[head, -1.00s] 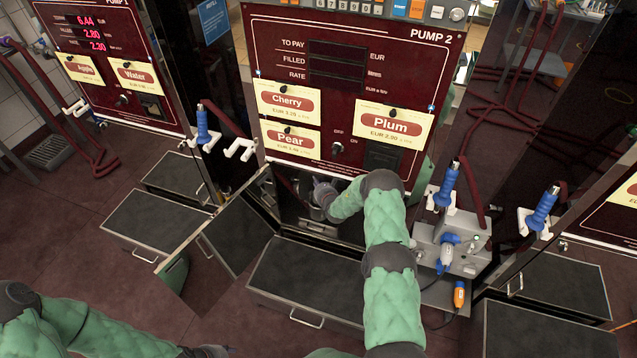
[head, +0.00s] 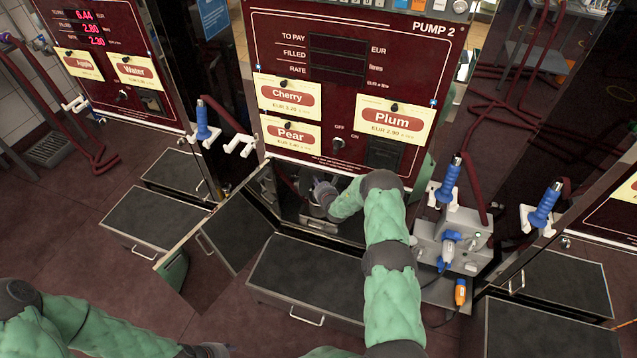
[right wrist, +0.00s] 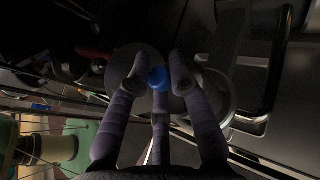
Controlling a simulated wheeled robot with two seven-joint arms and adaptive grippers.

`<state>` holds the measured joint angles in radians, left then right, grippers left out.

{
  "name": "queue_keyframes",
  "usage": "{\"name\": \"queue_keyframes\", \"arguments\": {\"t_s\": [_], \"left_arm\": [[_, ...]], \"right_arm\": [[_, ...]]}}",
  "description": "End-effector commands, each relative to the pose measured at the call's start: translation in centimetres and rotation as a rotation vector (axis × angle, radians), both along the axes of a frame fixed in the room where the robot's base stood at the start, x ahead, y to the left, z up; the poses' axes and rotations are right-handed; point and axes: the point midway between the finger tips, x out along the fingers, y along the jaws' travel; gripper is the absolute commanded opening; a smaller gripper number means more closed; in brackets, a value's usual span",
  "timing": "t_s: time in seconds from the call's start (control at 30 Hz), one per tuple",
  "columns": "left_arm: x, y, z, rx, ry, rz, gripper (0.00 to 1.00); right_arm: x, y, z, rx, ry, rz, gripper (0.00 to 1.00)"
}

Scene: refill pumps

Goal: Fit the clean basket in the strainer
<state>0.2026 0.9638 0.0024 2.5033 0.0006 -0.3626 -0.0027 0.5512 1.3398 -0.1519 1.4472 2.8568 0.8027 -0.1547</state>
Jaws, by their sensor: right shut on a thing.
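My right gripper (head: 322,196) reaches into the open lower cabinet (head: 318,222) of Pump 2. In the right wrist view its fingers (right wrist: 157,85) are closed around a small blue knob (right wrist: 158,78). The knob sits at the middle of a round grey part (right wrist: 122,62), which I take to be the basket or the strainer's top; I cannot tell which. The fingers and the dark hide how deep it sits. My left arm shows at the lower left of the head view, its fingers out of the picture.
The cabinet door (head: 222,240) stands open at the left. A dark-topped step (head: 305,275) lies in front. A grey machine with blue fittings (head: 452,245) stands right of my right arm. Blue nozzles (head: 203,120) hang beside the pump. A dark handle bar (right wrist: 275,70) shows in the wrist view.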

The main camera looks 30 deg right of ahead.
Motion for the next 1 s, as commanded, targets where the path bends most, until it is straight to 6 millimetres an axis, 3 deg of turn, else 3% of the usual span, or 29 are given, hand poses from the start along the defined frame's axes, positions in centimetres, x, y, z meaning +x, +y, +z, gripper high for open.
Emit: {"name": "queue_keyframes", "arguments": {"t_s": [1.0], "left_arm": [[0.0,0.0,-2.7,0.000,0.000,0.000,0.40]], "right_arm": [[0.0,0.0,-3.6,0.000,0.000,0.000,0.03]]}}
